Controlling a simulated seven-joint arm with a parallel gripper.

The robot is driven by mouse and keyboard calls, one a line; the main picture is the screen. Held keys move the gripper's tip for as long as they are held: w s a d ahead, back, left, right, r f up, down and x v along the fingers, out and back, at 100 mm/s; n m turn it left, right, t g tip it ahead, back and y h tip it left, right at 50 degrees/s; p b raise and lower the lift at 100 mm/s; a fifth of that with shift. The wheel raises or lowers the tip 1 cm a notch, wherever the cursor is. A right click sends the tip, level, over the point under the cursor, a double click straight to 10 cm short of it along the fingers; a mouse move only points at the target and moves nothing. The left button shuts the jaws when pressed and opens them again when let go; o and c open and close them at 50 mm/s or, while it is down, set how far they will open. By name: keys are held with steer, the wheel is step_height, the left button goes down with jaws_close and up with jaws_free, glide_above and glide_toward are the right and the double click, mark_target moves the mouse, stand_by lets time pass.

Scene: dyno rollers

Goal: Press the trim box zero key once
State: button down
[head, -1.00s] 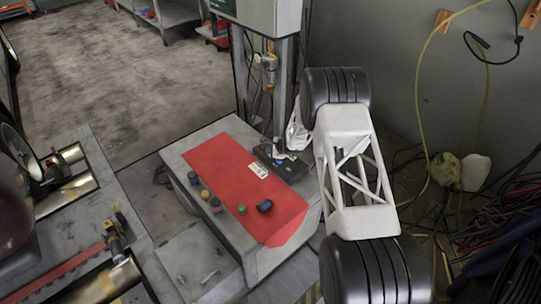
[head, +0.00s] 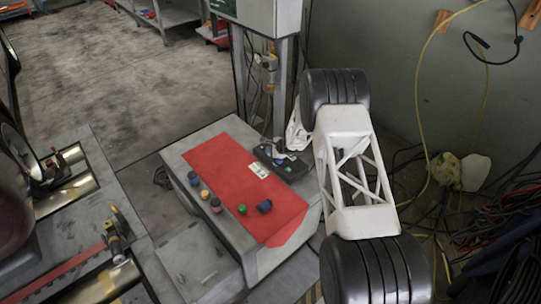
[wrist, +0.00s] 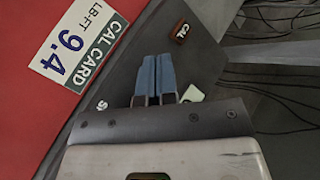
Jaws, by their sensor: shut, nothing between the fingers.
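The trim box (head: 283,170) is a dark box at the back right of the red mat, in the head view. In the wrist view its dark top (wrist: 120,70) fills the middle. A brown key marked CAL (wrist: 182,32) sits beyond the fingertips. A pale green key (wrist: 193,93) shows just right of the fingers, partly covered by my gripper. No zero marking is readable. My gripper (wrist: 155,58) has its two blue fingers shut together, empty, over the box top. In the head view my gripper (head: 279,155) is above the box; contact cannot be told.
A white cal card (wrist: 72,45) reading 9.4 LB-FT lies beside the box on the red mat (head: 225,165). Several small coloured knobs or caps, including a green one (head: 241,209) and a dark blue one (head: 264,206), stand at the mat's front. A post rises behind the box.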

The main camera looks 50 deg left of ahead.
steer(key=shift+s+d+f, duration=0.1)
steer(key=shift+d+f, duration=0.1)
steer(key=shift+f, duration=0.25)
steer(key=shift+s+d+f, duration=0.1)
steer(key=shift+d+f, duration=0.1)
steer(key=shift+f, duration=0.25)
steer(key=shift+d+r, duration=0.1)
steer(key=shift+r, duration=0.15)
steer(key=shift+s+r, duration=0.1)
steer(key=shift+r, duration=0.55)
steer(key=shift+a+r, duration=0.25)
steer(key=shift+r, duration=0.5)
steer(key=shift+w+r, duration=0.2)
steer(key=shift+r, duration=1.8)
